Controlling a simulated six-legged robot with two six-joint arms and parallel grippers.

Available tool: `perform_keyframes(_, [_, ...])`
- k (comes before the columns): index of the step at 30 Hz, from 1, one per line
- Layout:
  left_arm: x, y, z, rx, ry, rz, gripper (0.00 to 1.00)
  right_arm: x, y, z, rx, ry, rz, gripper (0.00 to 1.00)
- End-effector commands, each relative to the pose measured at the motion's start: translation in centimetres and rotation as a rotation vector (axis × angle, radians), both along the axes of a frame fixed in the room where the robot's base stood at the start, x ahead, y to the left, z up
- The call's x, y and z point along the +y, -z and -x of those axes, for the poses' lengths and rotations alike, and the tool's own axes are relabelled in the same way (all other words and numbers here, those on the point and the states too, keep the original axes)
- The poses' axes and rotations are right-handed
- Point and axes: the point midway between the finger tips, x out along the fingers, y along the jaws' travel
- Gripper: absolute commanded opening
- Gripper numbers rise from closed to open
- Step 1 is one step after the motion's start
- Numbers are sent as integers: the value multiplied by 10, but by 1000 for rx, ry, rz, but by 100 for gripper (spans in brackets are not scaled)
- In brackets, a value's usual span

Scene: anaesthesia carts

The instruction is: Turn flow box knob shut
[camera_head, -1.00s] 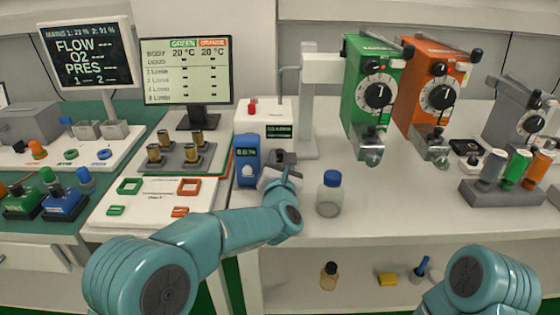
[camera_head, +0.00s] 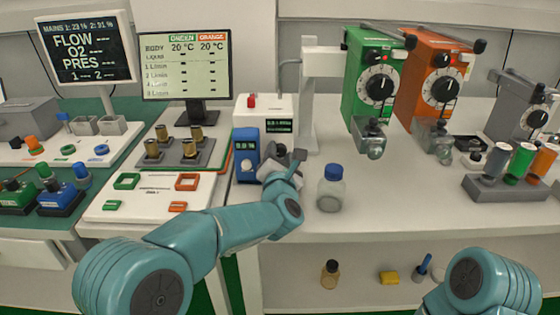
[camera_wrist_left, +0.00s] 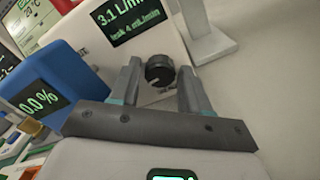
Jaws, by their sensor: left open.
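The flow box is a white box (camera_head: 250,112) behind my left gripper in the head view. In the left wrist view, the flow box (camera_wrist_left: 82,32) has a screen (camera_wrist_left: 128,20) reading about 3.1 L/min and a round black knob (camera_wrist_left: 158,68) on its front. My left gripper (camera_wrist_left: 160,78) is open, with one finger on each side of the knob. Gaps show between the fingers and the knob, and I cannot tell whether either touches it. My right gripper is out of view.
A blue box (camera_head: 245,146) with a small screen stands close left of my left gripper. A clear bottle with a blue cap (camera_head: 331,188) stands just right of my forearm. Green (camera_head: 371,97) and orange (camera_head: 418,98) dial units hang further right.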

Motion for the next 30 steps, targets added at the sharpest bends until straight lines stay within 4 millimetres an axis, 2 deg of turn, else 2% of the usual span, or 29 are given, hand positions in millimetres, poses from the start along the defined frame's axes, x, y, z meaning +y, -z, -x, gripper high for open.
perform_keyframes(5, [0,0,19,0,1,0,46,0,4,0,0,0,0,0])
perform_keyframes(15, [-1,0,107,-1,3,-1,46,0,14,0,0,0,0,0])
perform_keyframes(21, [-1,0,146,0,3,0,46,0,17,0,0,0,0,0])
perform_keyframes(25, [0,0,158,-1,1,0,46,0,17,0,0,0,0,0])
perform_keyframes(30, [0,0,163,-1,1,0,46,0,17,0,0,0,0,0])
